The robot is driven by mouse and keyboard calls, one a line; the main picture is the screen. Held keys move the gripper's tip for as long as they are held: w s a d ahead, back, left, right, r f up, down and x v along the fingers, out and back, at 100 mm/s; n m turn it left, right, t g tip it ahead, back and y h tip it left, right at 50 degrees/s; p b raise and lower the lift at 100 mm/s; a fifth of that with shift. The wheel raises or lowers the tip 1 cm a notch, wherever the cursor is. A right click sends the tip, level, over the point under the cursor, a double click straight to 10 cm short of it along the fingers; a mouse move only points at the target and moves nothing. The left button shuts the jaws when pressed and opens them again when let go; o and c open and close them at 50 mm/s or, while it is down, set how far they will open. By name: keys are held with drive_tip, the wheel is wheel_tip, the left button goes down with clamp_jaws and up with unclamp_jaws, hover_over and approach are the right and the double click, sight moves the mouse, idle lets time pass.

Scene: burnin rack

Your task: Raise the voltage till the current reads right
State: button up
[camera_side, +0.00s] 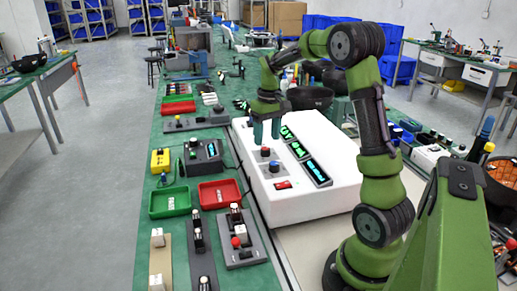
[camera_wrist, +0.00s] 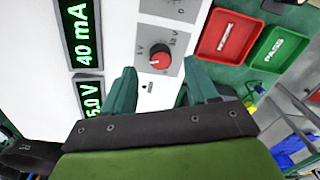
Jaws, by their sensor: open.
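The white power box (camera_side: 325,195) stands on the bench, with lit displays and knobs on its top. In the wrist view the current display (camera_wrist: 83,32) reads 40 mA. The voltage display (camera_wrist: 90,97) beside it seems to read 5.0 V, its edge partly covered. The red-capped voltage knob (camera_wrist: 159,58) sits in a scale marked in volts, up to 12 V. My gripper (camera_wrist: 160,82) is open and empty, its fingers apart on either side of the knob's line. In the side view my gripper (camera_side: 266,131) points down over the box's far part.
A red tray (camera_wrist: 228,37) and a green tray (camera_wrist: 283,56) marked PASS lie beside the box. More trays, a black control box (camera_side: 203,157) and small fixtures stand along the bench to the left. A red switch (camera_side: 283,184) is on the box's near part.

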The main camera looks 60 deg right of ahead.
sight(266, 149)
drive_tip(key=shift+a+f, duration=0.1)
drive_tip(key=shift+f, duration=1.9)
drive_tip(key=shift+c, duration=0.4)
drive_tip(key=c, duration=1)
